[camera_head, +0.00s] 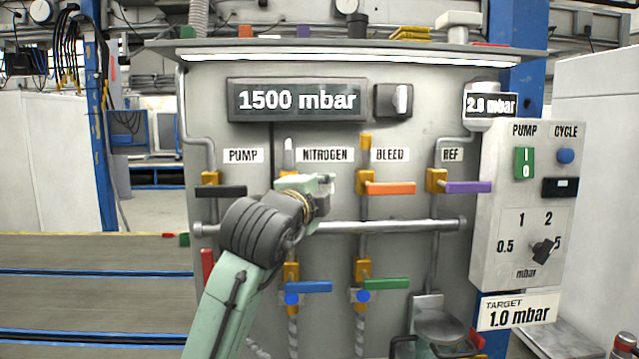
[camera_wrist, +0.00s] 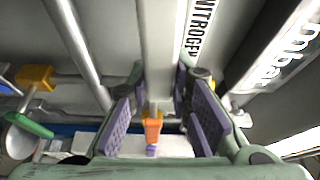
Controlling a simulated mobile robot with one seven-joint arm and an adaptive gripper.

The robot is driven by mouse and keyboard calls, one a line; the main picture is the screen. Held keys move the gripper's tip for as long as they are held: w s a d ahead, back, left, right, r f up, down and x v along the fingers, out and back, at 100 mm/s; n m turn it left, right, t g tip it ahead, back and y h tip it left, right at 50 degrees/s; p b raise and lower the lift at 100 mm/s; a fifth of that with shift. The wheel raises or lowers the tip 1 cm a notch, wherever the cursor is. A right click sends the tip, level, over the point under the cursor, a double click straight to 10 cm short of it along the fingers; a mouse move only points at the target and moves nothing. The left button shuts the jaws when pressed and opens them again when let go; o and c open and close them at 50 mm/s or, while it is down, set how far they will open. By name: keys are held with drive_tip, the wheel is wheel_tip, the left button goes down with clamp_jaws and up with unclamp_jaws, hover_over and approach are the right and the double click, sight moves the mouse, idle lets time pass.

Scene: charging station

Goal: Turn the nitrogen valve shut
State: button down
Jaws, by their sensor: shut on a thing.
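The nitrogen valve is under the NITROGEN label (camera_head: 325,155) and mostly hidden by my arm. Its pale handle (camera_head: 288,152) shows as a short upright piece above my gripper (camera_head: 312,185). In the wrist view a pale handle (camera_wrist: 163,45) runs between the purple pads of my gripper (camera_wrist: 158,88), with the label beside it. My gripper is shut on this handle. I cannot tell the handle's exact angle from the wrist view. The large display (camera_head: 297,100) reads 1500 mbar.
A black pump handle (camera_head: 220,190) is left of my gripper; orange (camera_head: 390,188) and purple (camera_head: 468,187) handles are to the right. Blue (camera_head: 309,287) and green (camera_head: 386,284) handles sit below. A horizontal pipe (camera_head: 390,226) crosses the panel. A control box (camera_head: 500,210) stands at right.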

drive_tip(key=shift+f+m, duration=0.2)
drive_tip(key=shift+m, duration=0.3)
drive_tip(key=c, duration=1.4)
unclamp_jaws()
drive_tip(key=shift+c, duration=0.2)
drive_tip(key=v, duration=1.2)
drive_tip(key=shift+r, duration=0.2)
